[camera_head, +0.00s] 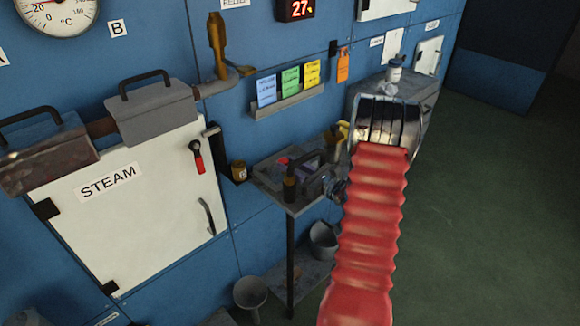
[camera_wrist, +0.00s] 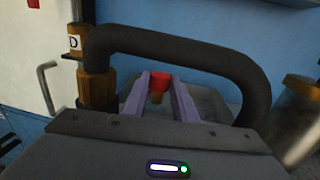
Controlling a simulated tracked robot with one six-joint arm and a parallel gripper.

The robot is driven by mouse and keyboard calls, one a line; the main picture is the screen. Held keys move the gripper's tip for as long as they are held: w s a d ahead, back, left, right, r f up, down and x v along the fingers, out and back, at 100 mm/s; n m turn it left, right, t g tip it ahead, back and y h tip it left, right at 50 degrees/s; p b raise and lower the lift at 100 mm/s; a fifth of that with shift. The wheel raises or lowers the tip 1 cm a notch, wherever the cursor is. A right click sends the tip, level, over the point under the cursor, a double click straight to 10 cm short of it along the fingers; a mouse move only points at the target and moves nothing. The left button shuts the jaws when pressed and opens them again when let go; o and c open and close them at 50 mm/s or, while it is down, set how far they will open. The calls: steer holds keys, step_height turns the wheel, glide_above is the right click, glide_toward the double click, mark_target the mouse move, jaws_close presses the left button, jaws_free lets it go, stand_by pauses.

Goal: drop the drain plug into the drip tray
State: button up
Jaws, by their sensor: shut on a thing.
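My gripper (camera_wrist: 160,90) is shut on the drain plug (camera_wrist: 159,82), which has a red top and a brass-coloured lower part. The plug is between the tips of the two purple fingers. In the head view my gripper (camera_head: 294,164) is over a grey, tray-like surface (camera_head: 264,180) on a stand by the blue wall, with the red of the plug at its tip. In the wrist view a grey surface (camera_wrist: 217,101) lies behind the fingers. I cannot tell for sure whether this surface is the drip tray, nor how far above it the plug is.
A brass fitting with a D tag (camera_wrist: 74,43) stands left. In the head view a grey bucket (camera_head: 322,240) and a funnel (camera_head: 251,292) are lower down. The green floor (camera_head: 480,220) is clear at right.

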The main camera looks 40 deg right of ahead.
steer(key=shift+f, duration=0.65)
steer(key=o, duration=0.8)
steer(key=shift+c, duration=0.2)
steer(key=shift+r, duration=0.45)
steer(key=shift+s+d+r, duration=0.1)
steer(key=shift+s+r, duration=0.1)
steer(key=shift+s, duration=0.05)
steer(key=s, duration=0.3)
steer(key=s+d, duration=0.1)
steer(key=s, duration=0.7)
steer(key=shift+s+d, duration=0.2)
steer(key=shift+d, duration=0.15)
